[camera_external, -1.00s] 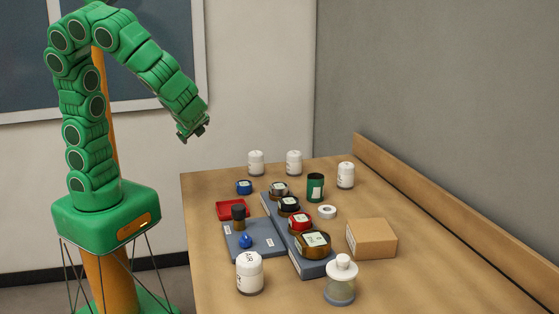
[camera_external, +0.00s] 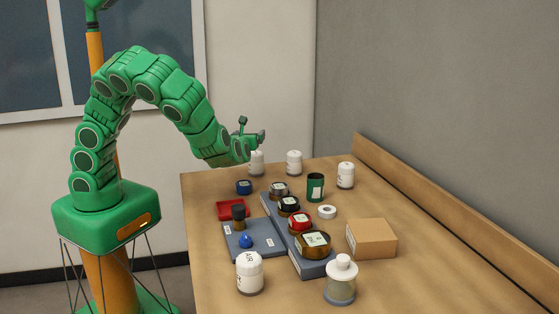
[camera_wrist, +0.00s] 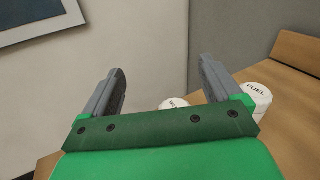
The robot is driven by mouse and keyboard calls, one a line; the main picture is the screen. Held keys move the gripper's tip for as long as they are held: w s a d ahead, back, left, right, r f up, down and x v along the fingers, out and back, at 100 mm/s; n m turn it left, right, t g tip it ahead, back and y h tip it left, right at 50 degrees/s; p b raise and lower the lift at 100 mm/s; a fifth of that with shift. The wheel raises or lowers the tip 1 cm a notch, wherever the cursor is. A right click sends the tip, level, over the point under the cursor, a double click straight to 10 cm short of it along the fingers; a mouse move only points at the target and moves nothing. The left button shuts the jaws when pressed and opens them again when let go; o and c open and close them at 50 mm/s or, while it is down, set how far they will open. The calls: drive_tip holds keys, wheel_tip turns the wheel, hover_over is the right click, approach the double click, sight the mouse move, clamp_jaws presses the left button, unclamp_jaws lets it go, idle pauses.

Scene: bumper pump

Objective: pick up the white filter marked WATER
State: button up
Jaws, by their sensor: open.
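Several white filters stand upright on the table. Two are at the back, a left one (camera_external: 257,163) and a middle one (camera_external: 294,163); another (camera_external: 346,175) is at the back right. Their labels are too small to read in the external view. My gripper (camera_external: 253,128) is open and empty, raised at the table's back left edge, overlapping the left back filter in that view. In the wrist view, my open fingers (camera_wrist: 162,82) frame wall. A white filter (camera_wrist: 174,104) shows low between them, mostly hidden by my gripper, its label unclear. I cannot tell which filter is marked WATER.
A filter marked FUEL (camera_wrist: 257,97) stands right of my fingers. A filter marked AIR (camera_external: 250,275) stands at the front. A green can (camera_external: 315,187), cardboard box (camera_external: 371,239), red tray (camera_external: 227,209) and clear-bowled white-topped container (camera_external: 341,280) crowd the table.

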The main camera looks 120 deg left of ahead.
sight(258, 151)
drive_tip(key=shift+m+t, duration=0.3)
drive_tip(key=shift+m, duration=0.4)
drive_tip(key=shift+w+a+f, duration=0.15)
drive_tip(key=shift+w+f, duration=0.05)
drive_tip(key=shift+f, duration=1.05)
drive_tip(key=shift+w+a+f, duration=0.2)
drive_tip(key=shift+f, duration=1.05)
drive_tip(key=shift+w+a+f, duration=0.15)
drive_tip(key=shift+w+f, duration=0.05)
drive_tip(key=shift+f, duration=1.05)
drive_tip(key=shift+s+a+f, duration=0.3)
drive_tip(key=shift+a+f, duration=0.2)
drive_tip(key=shift+a, duration=0.25)
drive_tip(key=shift+s+a, duration=0.15)
drive_tip(key=shift+a, duration=0.55)
drive_tip(key=c, duration=1.3)
drive_tip(key=shift+r, duration=0.1)
drive_tip(key=shift+r, duration=4.95)
